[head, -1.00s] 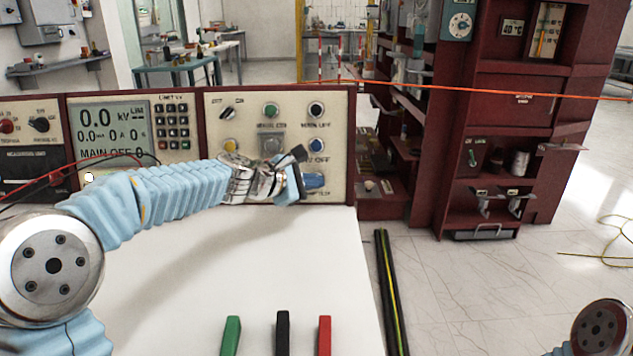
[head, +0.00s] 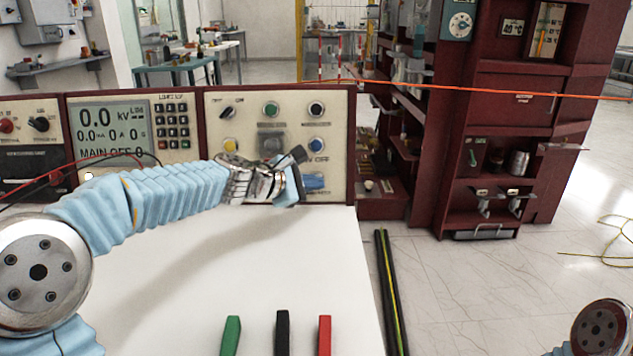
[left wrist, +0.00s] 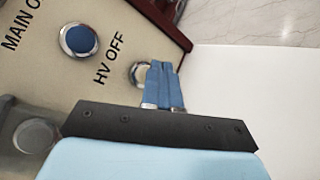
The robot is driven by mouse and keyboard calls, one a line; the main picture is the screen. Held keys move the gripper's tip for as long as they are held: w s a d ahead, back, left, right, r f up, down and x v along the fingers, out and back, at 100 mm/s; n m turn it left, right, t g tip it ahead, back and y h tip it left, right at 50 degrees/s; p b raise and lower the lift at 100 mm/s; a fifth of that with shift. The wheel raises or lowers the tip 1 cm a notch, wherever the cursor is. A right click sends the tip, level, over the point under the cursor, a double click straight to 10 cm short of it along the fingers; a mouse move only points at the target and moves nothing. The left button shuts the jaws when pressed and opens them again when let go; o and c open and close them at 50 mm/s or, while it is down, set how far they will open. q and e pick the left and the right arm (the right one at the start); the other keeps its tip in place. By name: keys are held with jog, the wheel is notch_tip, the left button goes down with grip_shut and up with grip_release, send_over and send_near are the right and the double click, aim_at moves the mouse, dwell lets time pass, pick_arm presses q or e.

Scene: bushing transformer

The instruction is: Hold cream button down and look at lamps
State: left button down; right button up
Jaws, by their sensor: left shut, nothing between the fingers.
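The cream button (left wrist: 137,73) is a pale round button in a silver ring, beside the HV OFF label in the left wrist view. My left gripper (left wrist: 163,67) is shut and empty. Its blue fingertips overlap the button's right edge there; I cannot tell whether they touch it. In the head view my left gripper (head: 311,181) is at the panel's lower right and hides the button. The panel (head: 340,130) carries a green round fitting (head: 271,110), a yellow one (head: 231,145) and a blue one (head: 316,144). Whether any is lit is unclear. My right gripper is out of view.
A display (head: 112,127) reads 0.0 kV and MAIN OFF. The white worktop (head: 220,270) is clear except for green, black and red pieces (head: 283,330) at its front edge. A dark red cabinet (head: 515,130) stands to the right.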

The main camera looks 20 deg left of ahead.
pick_arm(q)
jog(key=shift+s+d, duration=0.1)
jog(key=shift+s, duration=0.15)
jog(key=shift+r, duration=0.1)
jog(key=shift+s+d+r, duration=0.2)
jog(key=shift+s, duration=0.55)
jog(key=shift+s+d+r, duration=0.2)
jog(key=shift+s+d, duration=0.05)
jog(key=shift+s, duration=0.55)
jog(key=shift+s+d+r, duration=0.2)
jog(key=shift+s, duration=0.55)
jog(key=shift+f, duration=0.1)
